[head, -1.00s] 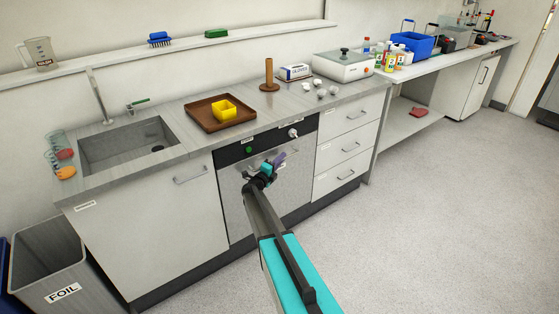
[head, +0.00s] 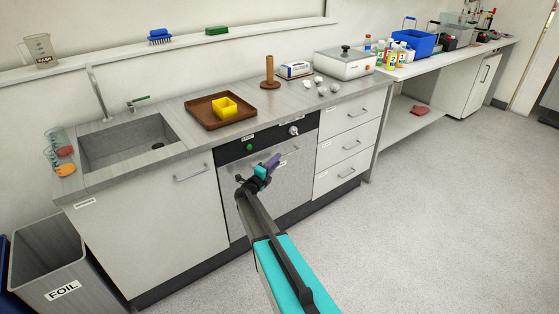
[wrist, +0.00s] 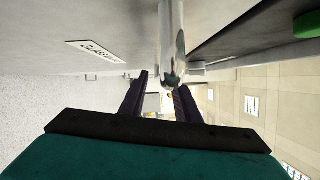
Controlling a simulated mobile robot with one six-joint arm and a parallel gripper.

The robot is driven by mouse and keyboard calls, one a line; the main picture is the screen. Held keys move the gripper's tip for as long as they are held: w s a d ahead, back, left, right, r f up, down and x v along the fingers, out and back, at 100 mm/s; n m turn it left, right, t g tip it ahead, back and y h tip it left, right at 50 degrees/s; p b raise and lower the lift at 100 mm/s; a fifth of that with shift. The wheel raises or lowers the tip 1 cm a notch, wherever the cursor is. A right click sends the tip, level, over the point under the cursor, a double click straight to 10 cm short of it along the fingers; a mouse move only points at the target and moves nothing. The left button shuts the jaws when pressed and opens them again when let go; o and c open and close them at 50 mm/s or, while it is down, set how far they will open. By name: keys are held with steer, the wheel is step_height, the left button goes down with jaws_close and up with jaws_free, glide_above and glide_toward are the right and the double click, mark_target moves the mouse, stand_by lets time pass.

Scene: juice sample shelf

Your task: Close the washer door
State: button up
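The washer door (head: 288,185) is the grey front panel under the counter, below a dark control strip (head: 236,152) with a green button and a white knob. It looks flush or nearly flush with the cabinets; a small gap cannot be ruled out. My gripper (head: 269,166) is in front of its upper part and hides some of the handle. In the wrist view the door face (wrist: 60,25) bears a label, and a shiny handle bar (wrist: 172,40) runs down towards the fingers. The fingers (wrist: 162,86) are apart; the bar end is close to the right one, contact unclear.
A cabinet (head: 170,220) stands left of the washer and drawers (head: 342,150) stand right. A brown tray (head: 205,122) holding a yellow box (head: 224,107) sits on the counter above. A FOIL bin (head: 62,290) is at far left. The floor (head: 430,220) at right is clear.

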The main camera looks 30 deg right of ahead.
steer(key=b+v, duration=0.1)
steer(key=v, duration=0.8)
steer(key=shift+s+a, duration=0.1)
steer(key=shift+a, duration=0.05)
